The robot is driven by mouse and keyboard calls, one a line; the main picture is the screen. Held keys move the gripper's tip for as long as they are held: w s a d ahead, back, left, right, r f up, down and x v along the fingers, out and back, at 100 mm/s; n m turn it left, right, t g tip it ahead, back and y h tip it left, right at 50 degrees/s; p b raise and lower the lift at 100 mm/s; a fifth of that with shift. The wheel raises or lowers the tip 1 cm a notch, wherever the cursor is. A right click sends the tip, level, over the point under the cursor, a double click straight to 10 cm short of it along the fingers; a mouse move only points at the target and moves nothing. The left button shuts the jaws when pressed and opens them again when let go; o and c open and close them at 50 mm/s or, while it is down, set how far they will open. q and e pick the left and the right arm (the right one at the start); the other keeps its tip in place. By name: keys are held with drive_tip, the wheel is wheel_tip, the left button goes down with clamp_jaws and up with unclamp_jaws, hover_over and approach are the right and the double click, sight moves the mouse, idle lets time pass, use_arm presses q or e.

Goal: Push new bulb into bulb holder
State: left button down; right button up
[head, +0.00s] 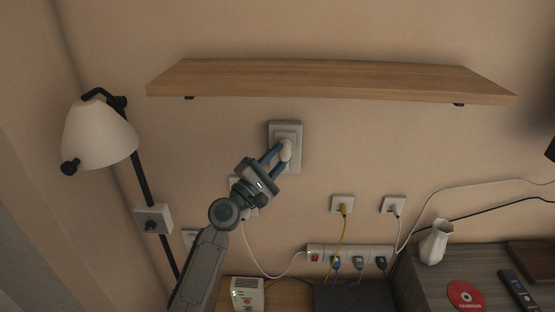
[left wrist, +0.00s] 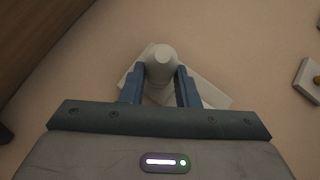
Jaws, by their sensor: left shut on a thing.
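The bulb (head: 286,151) is a small whitish rounded thing in front of the wall plate under the shelf. The bulb holder (head: 287,130) is a pale square wall fitting with a raised inner frame. My left gripper (head: 279,152) has its blue fingers closed on the bulb, right in front of the holder. In the left wrist view the bulb (left wrist: 162,65) sits between the two fingers, with the holder plate (left wrist: 213,93) behind it. The bulb and fingers hide where bulb and holder meet, so I cannot tell how far it is seated. My right gripper is not in view.
A wooden shelf (head: 330,80) juts out above the holder. A white-shaded lamp (head: 100,135) stands at left. Wall sockets (head: 343,204) and a power strip (head: 350,254) with cables lie below right. A white vase (head: 435,243) stands on a grey cabinet (head: 425,285).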

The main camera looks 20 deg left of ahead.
use_arm(q)
drive_tip(key=shift+w+a, duration=0.1)
drive_tip(key=shift+w, duration=0.25)
drive_tip(key=c, duration=1)
unclamp_jaws()
drive_tip(key=shift+c, duration=0.2)
drive_tip(key=s+d+p, duration=0.2)
drive_tip(key=s, duration=0.6)
drive_tip(key=shift+s+d, duration=0.25)
drive_tip(key=shift+s, duration=0.1)
